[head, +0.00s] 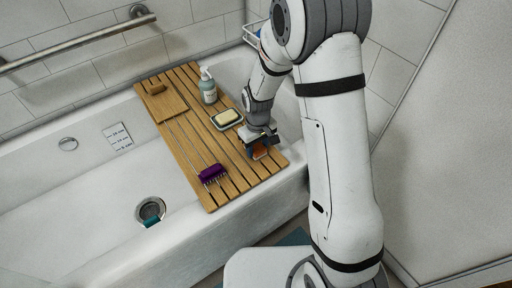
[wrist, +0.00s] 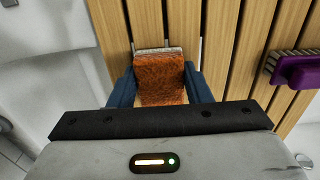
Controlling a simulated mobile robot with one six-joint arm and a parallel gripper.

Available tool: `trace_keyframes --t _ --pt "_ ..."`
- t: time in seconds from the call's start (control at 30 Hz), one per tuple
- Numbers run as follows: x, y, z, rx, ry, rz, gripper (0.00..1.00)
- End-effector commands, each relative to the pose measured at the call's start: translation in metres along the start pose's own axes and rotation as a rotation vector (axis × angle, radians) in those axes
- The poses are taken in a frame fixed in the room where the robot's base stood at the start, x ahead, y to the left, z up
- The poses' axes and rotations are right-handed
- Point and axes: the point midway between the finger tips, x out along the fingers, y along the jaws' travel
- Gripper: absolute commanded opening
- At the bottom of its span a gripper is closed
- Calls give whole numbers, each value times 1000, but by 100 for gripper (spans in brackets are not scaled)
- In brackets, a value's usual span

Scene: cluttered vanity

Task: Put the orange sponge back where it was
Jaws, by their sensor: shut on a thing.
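The orange sponge (wrist: 160,76) is between the two blue fingers of my gripper (wrist: 160,88) in the wrist view. It has an orange face and a pale edge at its far end. My gripper is shut on it. In the head view my gripper (head: 262,147) is low over the near right end of the wooden bath tray (head: 238,185), and a bit of the orange sponge (head: 260,153) shows beneath it. I cannot tell whether the sponge touches the slats.
On the tray are a soap dish with pale soap (head: 226,118), a pump bottle (head: 208,86), a wooden board (head: 165,106) and a purple brush (head: 212,174), which also shows in the wrist view (wrist: 297,72). A teal item (head: 152,220) lies by the tub drain (head: 150,208). Bare slats lie between brush and gripper.

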Motion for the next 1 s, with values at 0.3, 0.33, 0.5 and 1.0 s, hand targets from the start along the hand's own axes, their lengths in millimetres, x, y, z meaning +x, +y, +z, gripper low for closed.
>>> trace_keyframes --t 0.3,0.33,0.5,1.0 --pt "3 -1 0 -1 1 0 23" --pt "4 -1 0 -2 1 0 23" --pt "3 -1 -1 -2 1 0 56" --pt "-8 -2 -1 -4 3 1 66"
